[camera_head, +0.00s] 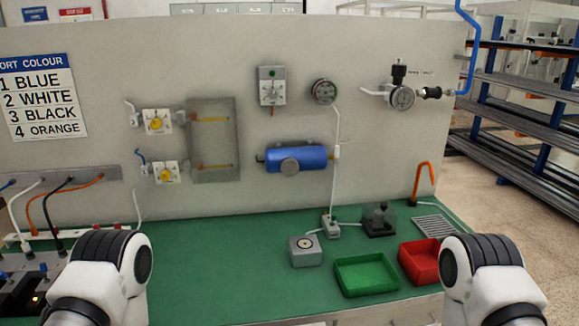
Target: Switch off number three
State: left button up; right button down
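A sign (40,97) on the panel at the left lists port colours: 1 blue, 2 white, 3 black, 4 orange. Below it, a grey strip (75,177) has blue, white, black and orange cables hanging from it. The black cable (47,215) runs down to a switch unit (28,275) at the lower left. An orange-red light glows on this unit near its front. The unit's switches are small, and their positions cannot be told. The picture's edge cuts the unit off, and my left arm stands beside it. Only arm links of mine show at the bottom; neither gripper is visible.
The panel carries yellow-knobbed valves (157,121), gauges (323,91) and a blue cylinder (296,158). On the green bench (200,260) stand a grey box (305,251), a green tray (366,289) and a red tray (408,262). The bench's middle left is clear.

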aim_at(42, 265)
jog(key=u, duration=1.6)
